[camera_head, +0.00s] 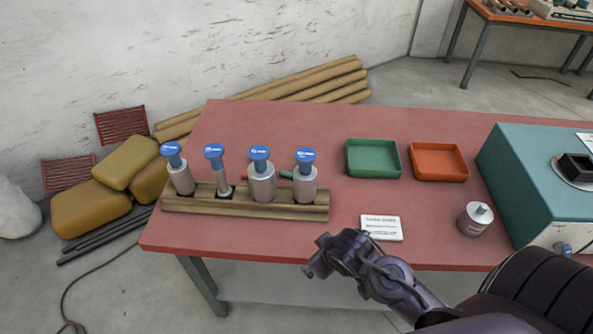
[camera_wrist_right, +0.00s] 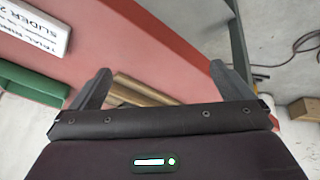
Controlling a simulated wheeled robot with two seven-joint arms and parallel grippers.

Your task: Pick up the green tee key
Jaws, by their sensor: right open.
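A small green piece (camera_head: 286,174), which looks like part of the green tee key, shows behind the wooden rack between the third and fourth cylinders. The cylinders hide the rest of it. My right gripper (camera_head: 318,258) is over the table's front edge, in front of and to the right of the rack, well apart from the green piece. In the right wrist view its two fingers (camera_wrist_right: 158,85) are spread with nothing between them. Part of the wooden rack (camera_wrist_right: 140,90) shows beyond them. My left gripper is not in view.
Blue-topped metal cylinders (camera_head: 262,180) stand in the wooden rack (camera_head: 245,207). A small red piece (camera_head: 247,176) lies behind it. A green tray (camera_head: 350,171), an orange tray (camera_head: 439,178), a white card (camera_head: 382,228), a metal weight (camera_head: 475,219) and a teal machine (camera_head: 520,170) stand rightward.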

